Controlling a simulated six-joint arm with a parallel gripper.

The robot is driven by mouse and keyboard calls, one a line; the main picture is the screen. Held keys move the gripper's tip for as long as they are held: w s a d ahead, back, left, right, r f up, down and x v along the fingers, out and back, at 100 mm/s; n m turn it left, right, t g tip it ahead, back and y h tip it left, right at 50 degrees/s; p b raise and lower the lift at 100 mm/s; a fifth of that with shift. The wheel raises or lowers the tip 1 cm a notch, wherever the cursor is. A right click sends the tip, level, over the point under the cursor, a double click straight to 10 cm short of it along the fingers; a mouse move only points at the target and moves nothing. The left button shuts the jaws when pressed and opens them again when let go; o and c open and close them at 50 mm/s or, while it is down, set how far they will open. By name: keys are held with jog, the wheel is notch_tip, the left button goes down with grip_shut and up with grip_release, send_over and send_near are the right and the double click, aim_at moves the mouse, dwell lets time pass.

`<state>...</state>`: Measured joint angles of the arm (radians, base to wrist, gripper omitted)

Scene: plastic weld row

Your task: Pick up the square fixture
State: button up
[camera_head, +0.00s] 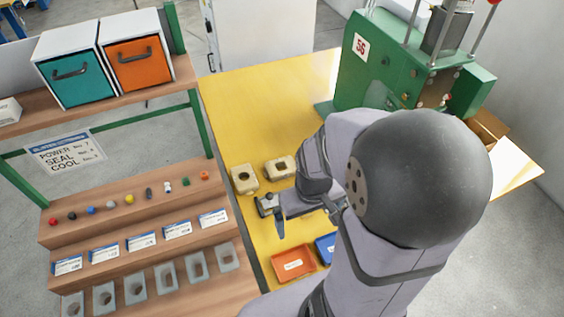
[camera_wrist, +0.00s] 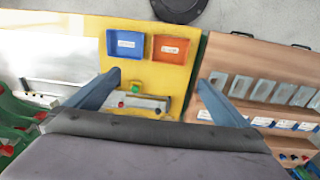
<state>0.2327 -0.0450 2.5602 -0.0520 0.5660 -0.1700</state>
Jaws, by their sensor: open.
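Two beige blocks with dark holes lie on the yellow table. The left beige block (camera_head: 245,179) looks the squarer of the two. The right beige block (camera_head: 280,168) lies just beside it, farther back; I cannot tell its exact shape. My gripper (camera_head: 300,212) hangs over the table in front of both blocks, apart from them. In the wrist view, my gripper (camera_wrist: 159,77) has its two blue-grey fingers wide apart with nothing held. Neither beige block is seen in the wrist view; my arm hides part of the table in the head view.
A grey device (camera_head: 267,204) sits by my gripper; it also shows between the fingers in the wrist view (camera_wrist: 150,103). An orange tray (camera_head: 293,264) and blue tray (camera_head: 326,247) lie in front. A green machine (camera_head: 385,62) stands behind; a stepped wooden rack (camera_head: 130,205) stands left.

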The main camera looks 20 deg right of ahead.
jog(key=a+r+p, duration=0.2)
jog(key=a+r, duration=0.3)
jog(key=a, duration=0.1)
jog(key=w+d+f+t+b, duration=0.1)
jog(key=w+d+f+b, duration=0.4)
jog(key=w+f+b, duration=0.3)
jog(key=w+d+f+t+b, duration=0.1)
jog(key=w+d+f+b, duration=0.4)
jog(key=w, duration=1)
jog(key=w+d+f+t+b, duration=0.2)
jog(key=w+d+f+b, duration=0.2)
jog(key=w+f+b, duration=0.8)
jog(key=shift+w+d, duration=0.2)
jog(key=shift+d, duration=0.2)
jog(key=shift+a+p+x, duration=0.2)
jog(key=shift+p+x, duration=0.65)
jog(key=shift+x, duration=2.75)
jog(key=c, duration=0.9)
